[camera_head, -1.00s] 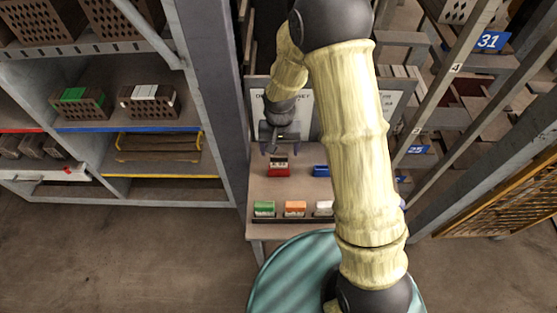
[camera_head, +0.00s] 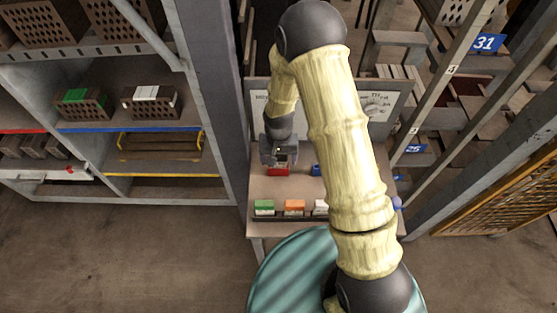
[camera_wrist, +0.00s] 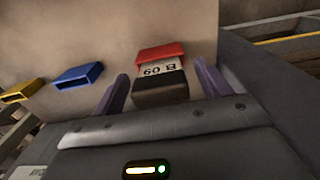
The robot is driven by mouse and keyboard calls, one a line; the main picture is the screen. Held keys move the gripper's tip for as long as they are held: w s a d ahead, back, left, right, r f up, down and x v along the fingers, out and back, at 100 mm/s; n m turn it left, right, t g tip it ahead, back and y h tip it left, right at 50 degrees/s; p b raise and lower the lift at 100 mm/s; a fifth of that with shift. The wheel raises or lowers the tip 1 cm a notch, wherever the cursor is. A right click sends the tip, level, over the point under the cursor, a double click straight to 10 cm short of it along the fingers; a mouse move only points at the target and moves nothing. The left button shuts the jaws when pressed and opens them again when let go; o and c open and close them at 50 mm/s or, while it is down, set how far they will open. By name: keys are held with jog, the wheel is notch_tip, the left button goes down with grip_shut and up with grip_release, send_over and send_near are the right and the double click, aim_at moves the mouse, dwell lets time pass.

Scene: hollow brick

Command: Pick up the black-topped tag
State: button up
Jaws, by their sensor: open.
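The black-topped tag (camera_wrist: 160,92) has a white label with dark print and stands in a red holder (camera_wrist: 160,52) on the table. In the wrist view it lies between the two purple fingers of my gripper (camera_wrist: 161,72). The fingers are open, with a visible gap on each side of the tag. In the head view my gripper (camera_head: 279,155) is over the red holder (camera_head: 278,171) and hides most of the tag.
A blue holder (camera_wrist: 77,75) and a yellow holder (camera_wrist: 22,91) stand left of the tag in the wrist view. In the head view, green (camera_head: 264,207), orange (camera_head: 294,207) and white tags line the table's front edge. A grey post (camera_head: 210,100) rises left of the table.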

dwell(0.4)
jog(key=c, duration=1.1)
jog(key=shift+o, duration=0.2)
jog(key=shift+w+r, duration=0.1)
jog(key=shift+r, duration=0.05)
notch_tip(320, 180, up, 10)
jog(key=shift+f+b, duration=0.1)
jog(key=shift+b, duration=0.95)
